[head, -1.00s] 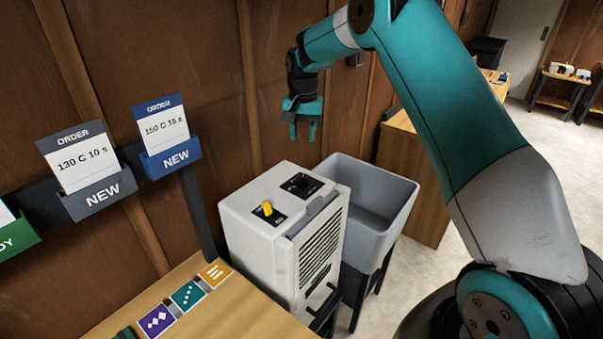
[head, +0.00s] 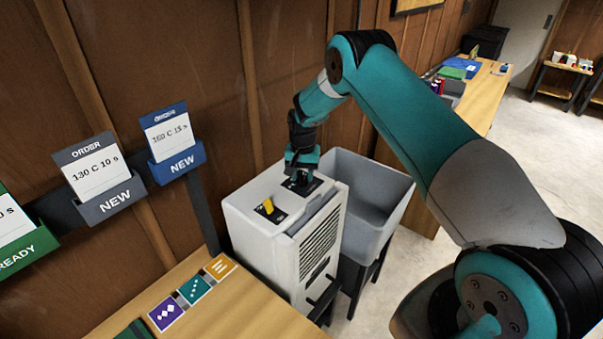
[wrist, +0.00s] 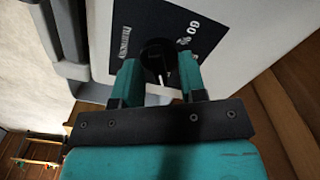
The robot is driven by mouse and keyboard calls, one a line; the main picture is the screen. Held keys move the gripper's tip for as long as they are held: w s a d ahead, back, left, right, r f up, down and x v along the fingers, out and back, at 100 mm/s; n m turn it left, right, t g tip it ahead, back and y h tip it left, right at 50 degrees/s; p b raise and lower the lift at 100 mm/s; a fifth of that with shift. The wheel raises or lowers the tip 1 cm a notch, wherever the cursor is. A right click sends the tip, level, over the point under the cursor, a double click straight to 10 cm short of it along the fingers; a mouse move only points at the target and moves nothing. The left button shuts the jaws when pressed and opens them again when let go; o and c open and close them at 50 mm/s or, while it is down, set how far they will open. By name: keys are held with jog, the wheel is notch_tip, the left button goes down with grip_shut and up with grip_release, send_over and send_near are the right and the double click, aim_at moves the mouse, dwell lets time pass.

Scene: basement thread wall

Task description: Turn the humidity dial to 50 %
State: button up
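The white dehumidifier-like machine (head: 245,225) stands beside the wooden bench. The humidity dial (wrist: 157,58) is a black round knob on a dark printed plate (wrist: 180,28) on its top. Rotated lettering and a number show on the plate, and a white mark shows on the knob. My gripper (wrist: 160,78) points down at the dial, with one teal finger on either side of the knob. The fingers look apart, and I cannot tell whether they touch it. In the head view my gripper (head: 301,175) hides most of the dial.
A yellow knob (head: 268,204) sits on the machine's top, nearer the bench. A grey bin (head: 378,195) stands right behind the machine. The wooden wall (head: 190,60) is close on the left, with order card holders (head: 180,163) in front of it.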

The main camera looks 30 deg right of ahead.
jog(key=shift+c, duration=0.4)
grip_shut()
jog(key=shift+f+n+b, duration=0.1)
jog(key=shift+n+b, duration=0.2)
jog(key=shift+b, duration=0.15)
jog(key=shift+f+n+b, duration=0.1)
jog(key=shift+n+b, duration=0.9)
jog(key=shift+b, duration=0.1)
jog(key=shift+n+b, duration=0.8)
jog(key=shift+n, duration=0.1)
jog(key=n+b, duration=0.2)
jog(key=n, duration=0.2)
jog(key=shift+b, duration=0.35)
jog(key=shift+r+n+b, duration=0.2)
jog(key=shift+n+b, duration=0.4)
jog(key=shift+n, duration=1.1)
